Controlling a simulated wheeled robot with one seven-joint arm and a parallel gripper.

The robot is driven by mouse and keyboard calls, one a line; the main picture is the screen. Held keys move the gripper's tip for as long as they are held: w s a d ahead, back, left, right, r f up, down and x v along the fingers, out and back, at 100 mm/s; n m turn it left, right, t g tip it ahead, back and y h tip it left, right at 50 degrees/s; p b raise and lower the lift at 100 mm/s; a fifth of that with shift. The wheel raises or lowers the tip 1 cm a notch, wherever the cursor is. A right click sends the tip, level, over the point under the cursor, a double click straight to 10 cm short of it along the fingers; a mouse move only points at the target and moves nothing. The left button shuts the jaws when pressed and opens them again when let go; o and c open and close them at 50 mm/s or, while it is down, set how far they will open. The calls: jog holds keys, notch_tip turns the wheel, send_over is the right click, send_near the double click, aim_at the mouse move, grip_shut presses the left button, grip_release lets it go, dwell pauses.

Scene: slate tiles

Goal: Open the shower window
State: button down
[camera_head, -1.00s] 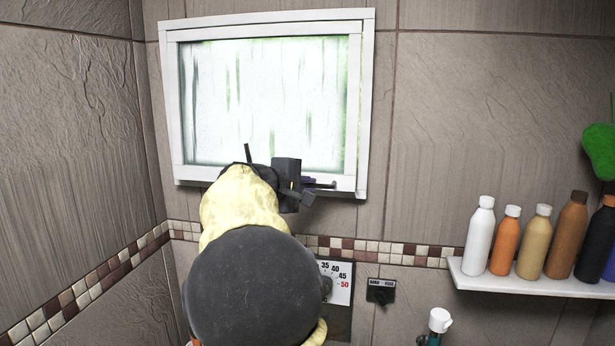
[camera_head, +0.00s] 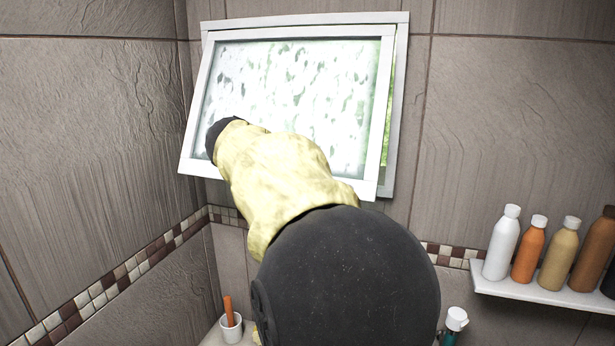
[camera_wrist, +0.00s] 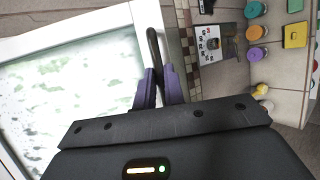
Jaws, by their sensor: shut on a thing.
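The shower window (camera_head: 300,85) is a white-framed sash with frosted glass. It is tilted open, its bottom edge swung out from the wall frame (camera_head: 401,100), with a gap of green showing on the right side. My arm crosses in front of its lower left part, and my gripper is hidden there in the head view. In the wrist view my gripper (camera_wrist: 158,88) has its purple fingers shut on a dark handle (camera_wrist: 153,50) beside the white sash edge (camera_wrist: 82,30).
A white cup (camera_head: 231,328) with an orange item stands low at left. A white-capped bottle (camera_head: 455,322) is low at right.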

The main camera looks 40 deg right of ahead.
jog(key=shift+s+a+r, duration=0.1)
jog(key=shift+a+r, duration=0.05)
jog(key=shift+r, duration=0.45)
jog(key=c, duration=1.5)
grip_release()
jog(key=shift+f, duration=0.1)
jog(key=shift+a, duration=0.15)
jog(key=b+v, duration=0.3)
jog(key=v, duration=1.4)
jog(key=shift+a, duration=0.2)
